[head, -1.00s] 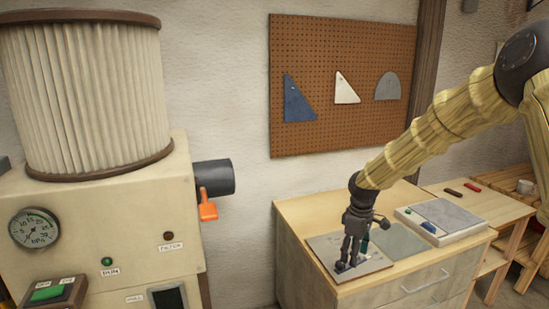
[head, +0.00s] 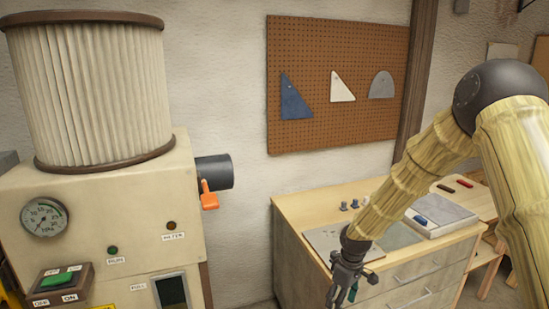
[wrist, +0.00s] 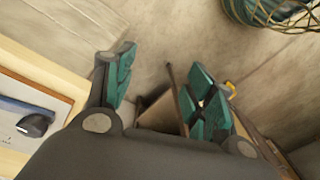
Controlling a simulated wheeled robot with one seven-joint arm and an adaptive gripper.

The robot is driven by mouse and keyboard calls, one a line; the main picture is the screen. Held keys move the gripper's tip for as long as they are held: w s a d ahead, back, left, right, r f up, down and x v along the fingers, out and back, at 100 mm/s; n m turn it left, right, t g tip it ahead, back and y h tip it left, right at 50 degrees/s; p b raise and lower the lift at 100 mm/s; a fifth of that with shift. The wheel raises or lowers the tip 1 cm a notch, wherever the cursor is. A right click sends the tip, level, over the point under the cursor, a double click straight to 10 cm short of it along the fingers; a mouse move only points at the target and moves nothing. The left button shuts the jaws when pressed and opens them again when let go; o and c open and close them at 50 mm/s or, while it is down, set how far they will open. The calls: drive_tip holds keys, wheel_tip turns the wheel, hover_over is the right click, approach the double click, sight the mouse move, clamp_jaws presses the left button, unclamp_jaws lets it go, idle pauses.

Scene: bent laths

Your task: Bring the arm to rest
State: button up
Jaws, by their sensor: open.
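My gripper (head: 346,291) hangs at the end of my bent arm in the head view, in front of the cabinet's (head: 300,245) front edge and low in the picture. In the wrist view my gripper (wrist: 162,86) shows its two green-padded fingers spread apart. No object shows between the fingers, only floor and a thin dark edge behind them. The arm hides part of the cabinet top.
A grey plate (head: 325,238), two small dark pegs (head: 343,206) and a pale tray (head: 445,218) are on the cabinet. A machine (head: 110,215) with a gauge stands left. A pegboard (head: 335,135) hangs behind. A basket (wrist: 270,12) is near the wrist view's top right.

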drive_tip(key=s+a+f+m, duration=0.2)
drive_tip(key=s+f, duration=0.7)
drive_tip(key=f, duration=0.3)
drive_tip(key=s+d+f+m, duration=0.1)
drive_tip(key=s+f, duration=0.3)
drive_tip(key=s, duration=0.7)
drive_tip(key=s+d+f+m+b, duration=0.1)
drive_tip(key=s+d+f+m, duration=0.1)
drive_tip(key=s, duration=0.9)
drive_tip(key=s+d+f+m+h, duration=0.1)
drive_tip(key=s+f+m, duration=0.2)
drive_tip(key=s+f, duration=0.3)
drive_tip(key=s, duration=0.5)
drive_tip(key=shift+d+m, duration=0.25)
drive_tip(key=shift+m, duration=0.15)
